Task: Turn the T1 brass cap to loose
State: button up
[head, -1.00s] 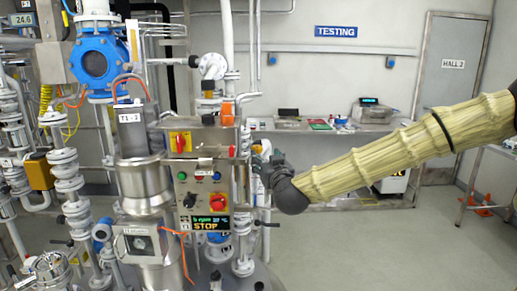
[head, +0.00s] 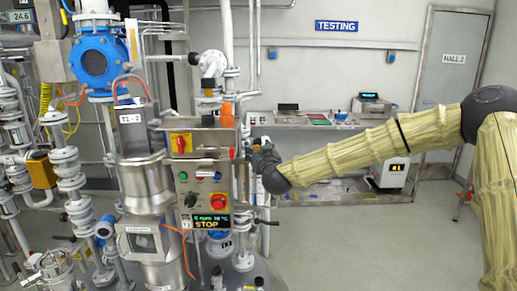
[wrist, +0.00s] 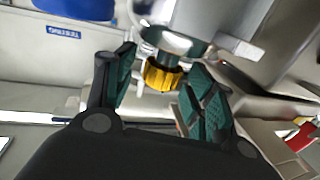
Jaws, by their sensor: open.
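The brass cap (wrist: 162,74) is a yellow, ribbed round cap on a grey metal fitting in the wrist view. My gripper (wrist: 161,60) is open, with one green-padded finger on each side of the cap. The cap lies between the fingers near their tips, with a gap on the left; I cannot tell whether the right finger touches it. In the head view my gripper (head: 256,158) is at the right side of the control panel. The cap cannot be made out clearly there.
The control panel (head: 202,185) has a red-yellow switch, several buttons and a display reading STOP. A vessel labelled T1-2 (head: 131,118) and pipes stand left of it. A bench with instruments (head: 330,120) is behind my arm. The floor (head: 370,240) at right is clear.

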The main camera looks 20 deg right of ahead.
jog(key=shift+w, duration=0.1)
jog(key=shift+c, duration=0.3)
jog(key=c, duration=0.9)
jog(key=shift+c, duration=0.2)
